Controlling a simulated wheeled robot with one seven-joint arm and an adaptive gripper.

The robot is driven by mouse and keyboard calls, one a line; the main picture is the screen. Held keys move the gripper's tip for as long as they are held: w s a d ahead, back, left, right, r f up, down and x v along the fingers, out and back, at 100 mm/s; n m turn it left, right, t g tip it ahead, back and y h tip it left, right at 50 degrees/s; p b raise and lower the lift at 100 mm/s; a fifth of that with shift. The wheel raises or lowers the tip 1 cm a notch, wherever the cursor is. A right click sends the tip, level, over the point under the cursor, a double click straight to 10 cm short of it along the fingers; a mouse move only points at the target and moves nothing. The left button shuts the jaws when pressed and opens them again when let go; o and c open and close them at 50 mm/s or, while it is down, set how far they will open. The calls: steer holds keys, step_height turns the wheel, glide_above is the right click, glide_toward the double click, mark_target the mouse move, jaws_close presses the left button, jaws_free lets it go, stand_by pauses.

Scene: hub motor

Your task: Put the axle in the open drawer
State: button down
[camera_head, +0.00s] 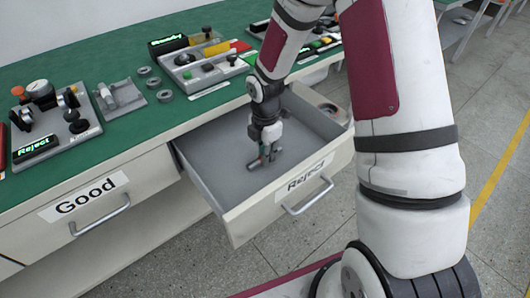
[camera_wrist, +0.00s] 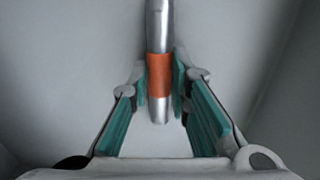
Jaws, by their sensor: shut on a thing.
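The axle (camera_wrist: 158,30) is a shiny metal rod with an orange band (camera_wrist: 159,76). My gripper (camera_wrist: 160,84) is shut on it at the band, with teal pads on both sides. In the head view, my gripper (camera_head: 268,150) points down inside the open drawer (camera_head: 215,196), which is labelled Reject. The axle's end (camera_head: 254,164) shows low over the drawer's grey floor. I cannot tell whether it touches the floor.
The drawer labelled Good (camera_head: 90,198) is shut. The green tabletop (camera_head: 130,75) holds several fixtures, rings and a small grey stand (camera_head: 120,96). Most of the drawer floor is clear.

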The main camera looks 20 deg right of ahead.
steer(key=c, duration=1)
jaws_free()
steer(key=shift+r, duration=0.15)
steer(key=shift+r+p, duration=3)
steer(key=shift+r, duration=0.4)
